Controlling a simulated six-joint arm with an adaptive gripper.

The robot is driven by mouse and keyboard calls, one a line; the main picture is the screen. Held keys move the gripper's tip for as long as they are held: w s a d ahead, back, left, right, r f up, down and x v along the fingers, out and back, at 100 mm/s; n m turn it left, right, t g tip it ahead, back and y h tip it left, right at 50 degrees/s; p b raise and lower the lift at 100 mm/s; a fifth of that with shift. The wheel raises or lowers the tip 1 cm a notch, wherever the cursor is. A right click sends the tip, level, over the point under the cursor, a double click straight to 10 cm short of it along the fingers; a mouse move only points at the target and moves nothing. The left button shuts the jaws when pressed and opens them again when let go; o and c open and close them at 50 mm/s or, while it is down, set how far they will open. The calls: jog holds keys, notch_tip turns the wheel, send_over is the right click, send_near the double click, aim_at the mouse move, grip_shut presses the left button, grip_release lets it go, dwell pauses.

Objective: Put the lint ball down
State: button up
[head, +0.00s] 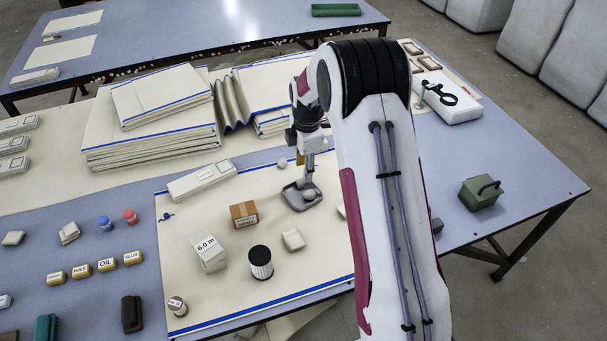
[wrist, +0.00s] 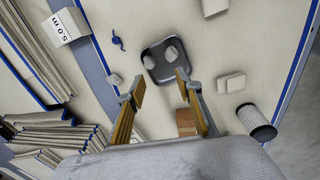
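A shallow grey metal tray (head: 291,203) lies on the cream cloth (head: 215,285) below my gripper (head: 305,172). A small pale lump (head: 309,195) that looks like lint shows in the tray; the wrist view shows two pale lumps (wrist: 172,53) in the tray (wrist: 153,45). Another small pale ball (head: 282,162) lies on the cloth behind the tray. In the wrist view my gripper (wrist: 155,86) has its two yellow-padded fingers wide apart, with nothing held between them. The tray and its lumps lie beyond the fingertips. I cannot tell which lump the task means.
Folded cloth stacks (head: 150,115) lie behind. The cloth's front strip is mostly clear.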

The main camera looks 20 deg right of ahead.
jog(key=shift+s+r, duration=0.15)
jog(key=shift+r, duration=1.15)
jog(key=shift+s+r, duration=0.1)
jog(key=shift+r, duration=1.2)
jog(key=shift+r, duration=0.1)
jog(key=s+a+r+m+t, duration=0.15)
jog(key=s+r+m, duration=0.25)
jog(key=s+r, duration=0.45)
jog(key=s+a+r+m+t, duration=0.1)
jog(key=s+a+r+m, duration=0.25)
jog(key=s+r, duration=0.55)
jog(key=s+a+r+m+t, duration=0.1)
jog(key=s+m, duration=0.4)
jog(key=s, duration=0.5)
jog(key=s+a+r+m+t, duration=0.1)
jog(key=s+r+m, duration=0.1)
jog(key=s+m, duration=0.3)
jog(key=s, duration=0.4)
jog(key=shift+s+a, duration=0.3)
jog(key=shift+s, duration=0.1)
